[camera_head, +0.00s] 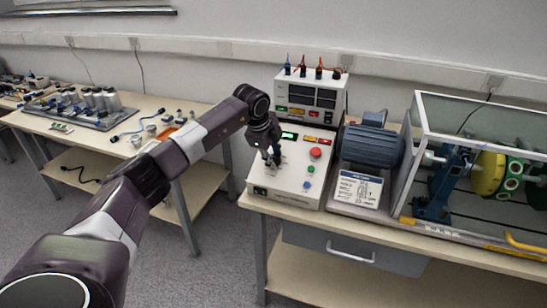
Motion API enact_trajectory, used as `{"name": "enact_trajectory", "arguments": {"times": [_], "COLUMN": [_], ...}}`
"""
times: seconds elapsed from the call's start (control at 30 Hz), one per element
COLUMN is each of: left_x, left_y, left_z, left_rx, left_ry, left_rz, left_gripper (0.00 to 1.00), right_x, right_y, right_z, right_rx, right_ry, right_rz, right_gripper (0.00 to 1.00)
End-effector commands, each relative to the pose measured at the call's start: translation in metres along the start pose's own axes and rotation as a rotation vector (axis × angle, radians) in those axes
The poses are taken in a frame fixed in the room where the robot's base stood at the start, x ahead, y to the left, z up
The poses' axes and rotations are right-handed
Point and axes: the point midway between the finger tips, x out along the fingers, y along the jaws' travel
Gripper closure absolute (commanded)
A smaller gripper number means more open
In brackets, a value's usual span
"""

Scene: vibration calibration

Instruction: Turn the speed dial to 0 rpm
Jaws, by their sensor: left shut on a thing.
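The control box (278,185) is a light grey unit with a sloped panel on the right-hand table. It carries a green display (289,136), a red mushroom button (315,153), a green button (310,169) and a blue button (306,185). My left gripper (272,163) reaches down to the panel's left part, left of the red button. It is shut on the speed dial, which its fingers hide. I cannot read the dial's setting or the display. My right gripper is not in view.
A blue motor (370,145) stands right of the box, beside a glass-walled enclosure (475,120) holding a green-yellow wheel (488,173). A meter unit (311,97) stands behind the panel. A parts table (95,140) is at left, with a floor gap between tables.

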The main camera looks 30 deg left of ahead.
Motion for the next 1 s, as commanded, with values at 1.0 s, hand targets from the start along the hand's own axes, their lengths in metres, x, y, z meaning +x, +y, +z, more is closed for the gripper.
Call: {"name": "enact_trajectory", "arguments": {"times": [1.0], "left_x": [0.000], "left_y": [0.000], "left_z": [0.000], "left_rx": [-0.792], "left_ry": [-0.001], "left_rz": [-0.056], "left_gripper": [0.95], "right_x": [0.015], "right_y": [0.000], "right_z": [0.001], "right_rx": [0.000], "right_ry": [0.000], "right_rz": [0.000], "right_gripper": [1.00]}}
